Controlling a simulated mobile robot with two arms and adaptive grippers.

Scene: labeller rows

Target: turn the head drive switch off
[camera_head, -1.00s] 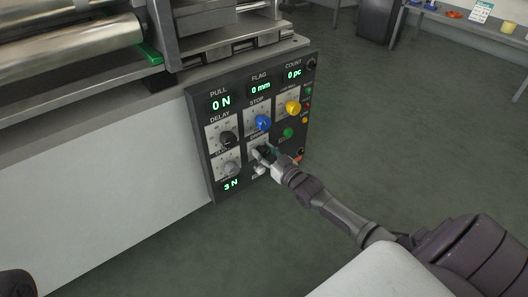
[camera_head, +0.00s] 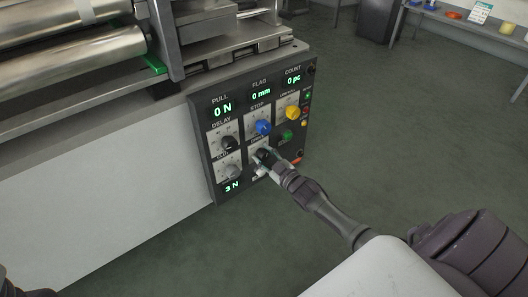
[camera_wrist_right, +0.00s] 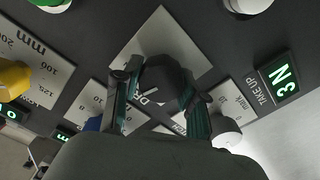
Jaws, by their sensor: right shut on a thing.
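The head drive switch is a black knob (camera_wrist_right: 165,78) on a pale plate, with the letters "DR" partly showing in the right wrist view. My right gripper (camera_wrist_right: 160,88) is shut on it, one finger on each side. In the head view the right gripper (camera_head: 266,157) is at the lower middle of the dark control panel (camera_head: 207,180) and covers most of the switch and its label. The pointer and setting of the switch cannot be read. My left gripper is not in view.
Close around are a blue STOP knob (camera_head: 263,127), a black DELAY knob (camera_head: 228,143), a grey knob (camera_head: 232,171), a yellow knob (camera_head: 292,112) and a green button (camera_head: 287,135). Displays read 0 N, 0 mm, 0 pc and 3 N. Open floor (camera_head: 400,130) lies to the right.

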